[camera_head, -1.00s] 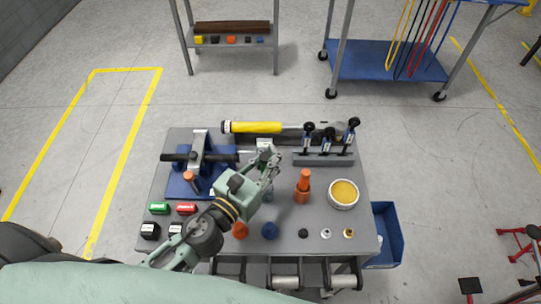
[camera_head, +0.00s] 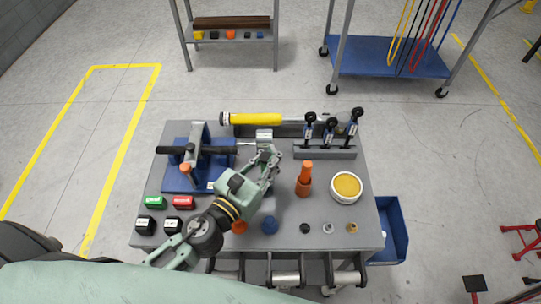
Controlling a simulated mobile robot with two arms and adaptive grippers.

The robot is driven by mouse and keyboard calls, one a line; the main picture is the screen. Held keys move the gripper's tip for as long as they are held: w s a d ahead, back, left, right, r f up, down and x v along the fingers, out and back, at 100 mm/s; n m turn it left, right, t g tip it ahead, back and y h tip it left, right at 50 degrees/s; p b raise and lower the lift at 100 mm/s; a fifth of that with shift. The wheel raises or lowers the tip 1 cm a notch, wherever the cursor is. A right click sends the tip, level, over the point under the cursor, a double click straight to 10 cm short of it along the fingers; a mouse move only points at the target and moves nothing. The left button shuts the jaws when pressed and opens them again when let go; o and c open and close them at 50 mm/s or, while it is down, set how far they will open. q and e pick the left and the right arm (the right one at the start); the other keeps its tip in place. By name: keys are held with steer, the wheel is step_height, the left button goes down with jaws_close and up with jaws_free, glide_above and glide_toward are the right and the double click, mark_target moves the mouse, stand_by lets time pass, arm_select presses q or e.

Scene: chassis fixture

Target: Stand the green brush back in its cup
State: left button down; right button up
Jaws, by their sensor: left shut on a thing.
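My left gripper (camera_head: 267,157) is over the middle of the grey workbench (camera_head: 345,230), its fingers close together. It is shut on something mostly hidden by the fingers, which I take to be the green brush. An orange brush (camera_head: 306,170) stands upright in an orange cup (camera_head: 304,187) to the right of the gripper. My right gripper is not in view.
A blue clamp fixture (camera_head: 183,180) stands at left. A yellow tube (camera_head: 256,119) and a rack of clamps (camera_head: 325,152) lie along the back. A bowl of yellow paste (camera_head: 346,187) is at right. Small knobs and labelled blocks line the front. A blue bin (camera_head: 391,235) is beside the bench.

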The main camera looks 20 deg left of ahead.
arm_select(q)
steer(key=c, duration=1.5)
jaws_free()
steer(key=shift+r, duration=0.1)
steer(key=shift+s+a+r+p, duration=0.25)
steer(key=shift+s+r+p, duration=0.4)
steer(key=shift+s+r, duration=0.3)
steer(key=s+r, duration=0.1)
steer(key=s+a+r+p, duration=0.1)
steer(key=s+r, duration=0.1)
steer(key=shift+r, duration=0.1)
